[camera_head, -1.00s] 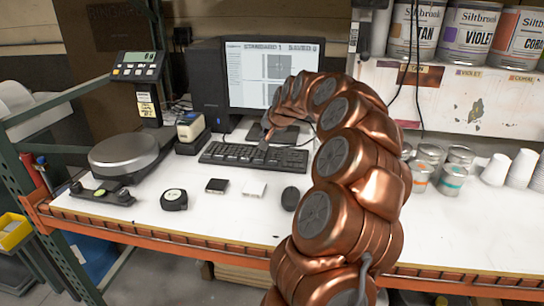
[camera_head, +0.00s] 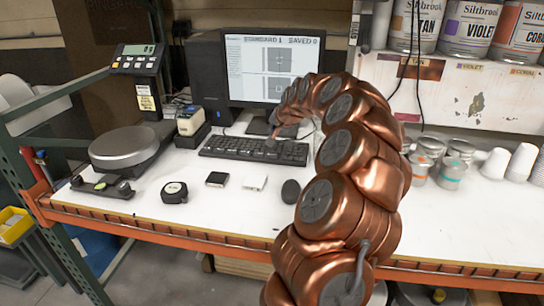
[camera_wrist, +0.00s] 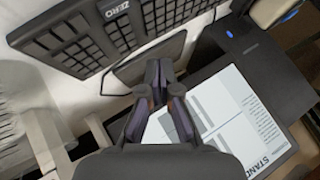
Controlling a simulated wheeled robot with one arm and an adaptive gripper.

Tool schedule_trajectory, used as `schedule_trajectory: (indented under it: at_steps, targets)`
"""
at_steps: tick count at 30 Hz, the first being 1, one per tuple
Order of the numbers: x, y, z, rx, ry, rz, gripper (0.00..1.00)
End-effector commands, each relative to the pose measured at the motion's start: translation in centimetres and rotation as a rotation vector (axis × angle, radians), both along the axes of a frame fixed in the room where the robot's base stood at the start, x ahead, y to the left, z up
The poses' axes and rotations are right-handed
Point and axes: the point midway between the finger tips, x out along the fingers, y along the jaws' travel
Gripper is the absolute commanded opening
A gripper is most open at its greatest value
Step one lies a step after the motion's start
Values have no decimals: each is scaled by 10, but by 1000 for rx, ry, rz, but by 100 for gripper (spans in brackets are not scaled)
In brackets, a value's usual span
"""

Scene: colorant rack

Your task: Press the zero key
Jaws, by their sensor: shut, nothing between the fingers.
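The keyboard (camera_head: 240,149) lies on the white bench in front of the monitor (camera_head: 268,70). My gripper (camera_wrist: 158,68) is shut and empty, its fingertips below the ZERO lettering in the wrist view and apart from it in the picture. In the head view my gripper (camera_head: 271,140) is small and dark, over the keyboard's right part by the monitor stand. Its height above the keys is unclear.
A scale indicator (camera_head: 137,62) with its own keys stands behind a round weighing pan (camera_head: 124,147) at left. A label printer (camera_head: 191,124) stands left of the keyboard. A mouse (camera_head: 290,191) lies in front. Tins and cups (camera_head: 494,163) are at right.

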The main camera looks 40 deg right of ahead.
Motion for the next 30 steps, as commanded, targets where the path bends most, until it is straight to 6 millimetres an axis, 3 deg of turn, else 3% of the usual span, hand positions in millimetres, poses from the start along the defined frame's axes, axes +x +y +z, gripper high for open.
schedule_trajectory:
  at_steps: [15, 30]
  targets:
    - [0, 0, -60, -1, 0, 0, 0]
    - [0, -1, -63, -3, -2, 0, 0]
